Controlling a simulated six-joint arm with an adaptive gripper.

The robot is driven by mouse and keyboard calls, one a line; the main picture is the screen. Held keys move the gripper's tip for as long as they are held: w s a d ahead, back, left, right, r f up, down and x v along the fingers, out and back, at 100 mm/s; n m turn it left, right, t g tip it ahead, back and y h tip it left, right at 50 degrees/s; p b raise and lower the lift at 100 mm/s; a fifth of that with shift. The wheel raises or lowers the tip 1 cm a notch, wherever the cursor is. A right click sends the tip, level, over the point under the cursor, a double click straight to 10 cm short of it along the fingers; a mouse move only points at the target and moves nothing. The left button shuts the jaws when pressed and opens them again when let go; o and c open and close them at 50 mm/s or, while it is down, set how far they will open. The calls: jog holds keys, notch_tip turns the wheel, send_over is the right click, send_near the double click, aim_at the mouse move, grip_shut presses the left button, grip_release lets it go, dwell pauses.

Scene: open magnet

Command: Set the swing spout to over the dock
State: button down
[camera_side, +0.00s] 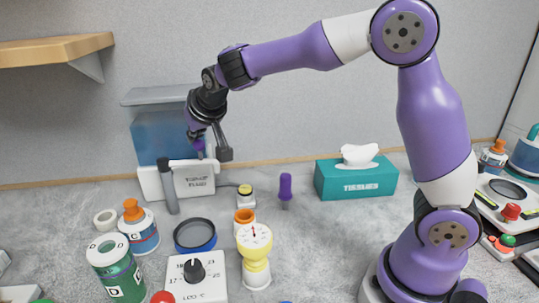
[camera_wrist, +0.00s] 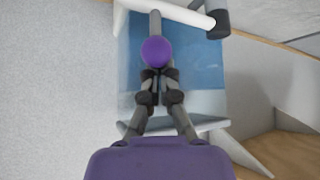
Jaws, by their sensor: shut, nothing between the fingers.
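The swing spout (camera_side: 190,163) appears to be the white tube across the front of the blue tank (camera_side: 160,138); its dark nozzle (camera_side: 169,188) hangs at the left end. In the wrist view the white spout (camera_wrist: 176,10) runs along the top to its dark end (camera_wrist: 218,23). A purple ball knob (camera_wrist: 155,51) on a grey stem shows just beyond my gripper (camera_wrist: 161,74). My gripper (camera_side: 211,150) is shut and empty, close to the knob; contact cannot be told. I cannot pick out the dock with certainty.
A teal tissue box (camera_side: 356,178) stands right of the tank. A purple peg (camera_side: 285,188), a yellow-topped device (camera_side: 254,242), a dark round dish (camera_side: 195,235) and several bottles crowd the front. A wooden shelf (camera_side: 55,49) is at upper left.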

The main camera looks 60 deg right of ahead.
jog(key=s+a+m+g+h, duration=0.1)
jog(key=s+a+m+h, duration=0.1)
jog(key=a, duration=0.5)
jog(key=shift+m, duration=0.7)
jog(key=shift+s+a, duration=0.1)
dwell(0.4)
jog(key=v, duration=1.2)
jog(key=shift+a, duration=0.15)
